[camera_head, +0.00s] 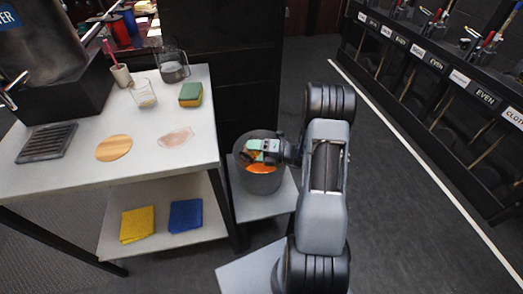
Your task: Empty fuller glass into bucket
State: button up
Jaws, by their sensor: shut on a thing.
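The dark grey bucket (262,184) stands on a low grey stand right of the table, with orange showing inside it. My gripper (258,150) is at the bucket's mouth, shut on a glass that is small and mostly hidden by the fingers. An orange-brown tint shows just under the fingers; I cannot tell whether it is in the glass or the bucket. Another clear glass (144,94) stands upright on the table with a little pale content near its bottom.
The white table (80,180) carries a clear jug (174,70), a green-yellow sponge (190,95), a wooden disc (113,148), a dark grate (47,143) and a brownish spill (175,137). Yellow (137,224) and blue (186,215) cloths lie on the lower shelf. Floor at right is clear.

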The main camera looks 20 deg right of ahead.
jog(key=shift+w+d+r+m+t+y+p, duration=0.15)
jog(key=shift+r+m+t+y+p, duration=0.3)
jog(key=shift+m+p, duration=0.8)
